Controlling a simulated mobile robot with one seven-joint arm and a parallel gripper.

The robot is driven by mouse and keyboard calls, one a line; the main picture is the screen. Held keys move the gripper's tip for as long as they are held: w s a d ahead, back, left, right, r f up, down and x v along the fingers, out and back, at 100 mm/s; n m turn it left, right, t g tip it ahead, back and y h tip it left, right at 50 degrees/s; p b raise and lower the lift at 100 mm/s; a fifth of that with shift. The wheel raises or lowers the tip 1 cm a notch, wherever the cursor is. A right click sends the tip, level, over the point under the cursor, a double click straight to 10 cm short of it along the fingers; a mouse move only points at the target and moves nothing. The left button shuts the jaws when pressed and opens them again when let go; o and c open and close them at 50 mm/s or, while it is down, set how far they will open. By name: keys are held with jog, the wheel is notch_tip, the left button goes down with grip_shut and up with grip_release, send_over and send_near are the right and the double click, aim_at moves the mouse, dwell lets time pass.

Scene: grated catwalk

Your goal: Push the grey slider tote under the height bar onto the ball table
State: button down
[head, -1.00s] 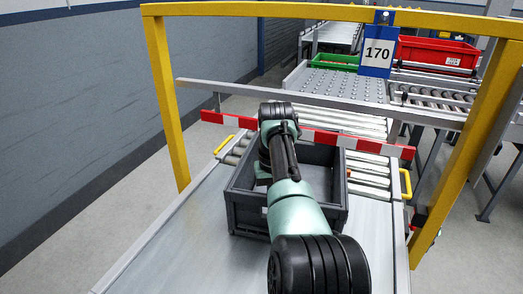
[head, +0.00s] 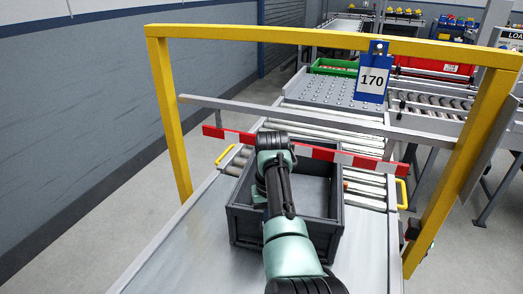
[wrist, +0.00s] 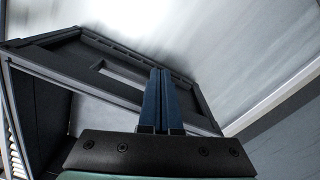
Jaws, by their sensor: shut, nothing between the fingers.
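The grey slider tote (head: 244,228), an open box, sits on the smooth metal deck in the head view, its far end by the rollers. The red-and-white height bar (head: 342,157) crosses just beyond and above it. The ball table (head: 325,88), a grey plate studded with balls, lies past the rollers. My arm reaches over the tote and hides my gripper in the head view. In the wrist view my gripper (wrist: 161,72) is shut and empty, its blue fingers across the tote's slotted wall (wrist: 95,62). I cannot tell whether they touch it.
A yellow frame (head: 170,120) with a grey crossbar (head: 225,106) and a blue 170 sign (head: 374,82) spans the lane. Yellow handles (head: 226,155) flank the rollers (head: 372,190). Green (head: 335,66) and red (head: 430,65) bins stand beyond. Floor is clear at left.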

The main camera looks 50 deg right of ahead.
jog(key=shift+s+a+p, duration=0.3)
jog(key=shift+a+p, duration=0.6)
jog(key=shift+p, duration=0.95)
notch_tip(320, 180, up, 8)
jog(key=p, duration=0.7)
jog(key=shift+p, duration=0.3)
